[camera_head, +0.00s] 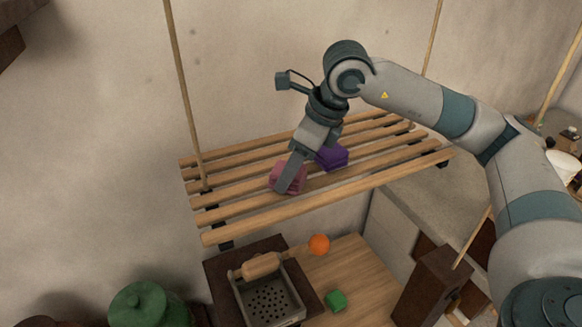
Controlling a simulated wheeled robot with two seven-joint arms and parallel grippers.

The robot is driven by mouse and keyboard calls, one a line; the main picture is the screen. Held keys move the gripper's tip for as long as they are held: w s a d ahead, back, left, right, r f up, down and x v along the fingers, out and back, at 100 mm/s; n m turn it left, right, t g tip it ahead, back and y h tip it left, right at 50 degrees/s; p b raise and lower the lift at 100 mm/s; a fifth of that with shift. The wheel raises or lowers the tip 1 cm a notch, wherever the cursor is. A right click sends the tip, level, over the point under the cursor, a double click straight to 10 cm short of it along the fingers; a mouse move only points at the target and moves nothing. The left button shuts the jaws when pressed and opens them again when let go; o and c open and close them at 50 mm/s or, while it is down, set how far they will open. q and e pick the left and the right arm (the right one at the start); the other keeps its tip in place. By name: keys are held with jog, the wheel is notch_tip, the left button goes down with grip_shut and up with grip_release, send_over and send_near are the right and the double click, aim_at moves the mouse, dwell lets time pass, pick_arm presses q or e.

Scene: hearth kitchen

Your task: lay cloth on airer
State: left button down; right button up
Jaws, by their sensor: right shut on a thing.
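The airer (260,219) is a hanging rack of light wooden slats with gaps between them. A pink folded cloth (276,178) is at the left-middle of the slats. My right gripper (290,184) points down from above and is shut on the pink cloth, with a grey finger covering part of it. The cloth appears to be at slat level, but I cannot tell whether it rests on the slats. A purple folded cloth (331,159) lies on the slats just to the right, partly behind my gripper. My left gripper is out of view.
Below the airer are a perforated metal box (268,299) with a wooden roller, an orange ball (318,244) and a green block (336,300) on a wooden surface. A green lidded pot (138,304) stands at lower left. Thin poles (183,90) rise from the airer. Its left and right slats are bare.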

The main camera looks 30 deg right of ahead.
jog(key=shift+f, duration=0.15)
jog(key=o, duration=0.9)
jog(key=shift+r, duration=0.25)
jog(key=shift+d+r, duration=0.1)
jog(key=shift+r, duration=0.05)
jog(key=shift+b+v, duration=1.7)
jog(key=shift+v, duration=4.1)
